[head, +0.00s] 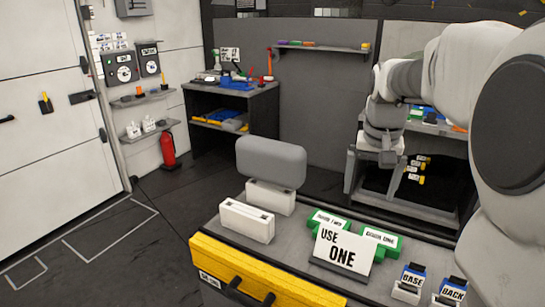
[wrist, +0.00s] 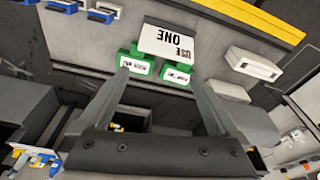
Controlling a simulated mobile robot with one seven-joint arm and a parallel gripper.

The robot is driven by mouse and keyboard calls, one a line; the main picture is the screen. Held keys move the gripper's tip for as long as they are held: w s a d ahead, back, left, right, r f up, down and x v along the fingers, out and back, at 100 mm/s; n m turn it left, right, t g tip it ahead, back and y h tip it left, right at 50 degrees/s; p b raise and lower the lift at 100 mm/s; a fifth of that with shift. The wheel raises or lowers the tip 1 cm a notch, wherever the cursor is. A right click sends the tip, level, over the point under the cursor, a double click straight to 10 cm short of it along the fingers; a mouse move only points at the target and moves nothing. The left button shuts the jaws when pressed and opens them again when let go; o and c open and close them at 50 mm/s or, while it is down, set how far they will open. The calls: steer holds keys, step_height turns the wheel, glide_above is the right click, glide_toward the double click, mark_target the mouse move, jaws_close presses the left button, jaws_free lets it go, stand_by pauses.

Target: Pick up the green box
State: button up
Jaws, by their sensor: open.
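Two green boxes with white labels stand on the grey bench top behind a white "USE ONE" sign (head: 344,250). The left green box (head: 327,219) and the right green box (head: 382,238) are both partly hidden by the sign in the head view. In the wrist view, one green box (wrist: 137,64) and the other (wrist: 177,74) show beyond my fingertips, beside the sign (wrist: 168,40). My gripper (wrist: 160,80) is open with nothing between its fingers. It is apart from both boxes.
A yellow case (head: 260,277) lies along the bench front. White blocks (head: 247,220) and a grey rounded panel (head: 271,162) stand left of the sign. Small labelled "BASE" (head: 410,280) and "BACK" (head: 451,290) holders stand right. A shelf unit (head: 420,205) stands behind the bench.

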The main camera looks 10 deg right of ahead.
steer(key=w+d+f+m+g, duration=0.2)
steer(key=w+d+f, duration=0.4)
steer(key=d+f, duration=0.35)
steer(key=b, duration=0.2)
glide_above(377, 249)
steer(key=shift+y, duration=0.4)
steer(key=f, duration=1.1)
steer(key=shift+s+d+f, duration=0.1)
steer(key=shift+s+f, duration=0.1)
steer(key=shift+s, duration=0.1)
steer(key=shift+w+a+f+b, duration=0.1)
steer(key=shift+w+f+b, duration=0.1)
steer(key=shift+f, duration=1.3)
steer(key=shift+w+a+f+b, duration=0.1)
steer(key=shift+f+b, duration=0.1)
steer(key=shift+f, duration=1.3)
jaws_close()
steer(key=shift+r, duration=0.15)
step_height(377, 249, up, 4)
steer(key=shift+r+p, duration=0.15)
steer(key=shift+p, duration=0.2)
steer(key=w+d+r+p, duration=0.1)
steer(key=d+r, duration=0.5)
steer(key=d, duration=0.5)
steer(key=shift+w+d+r, duration=0.25)
steer(key=shift+d, duration=0.05)
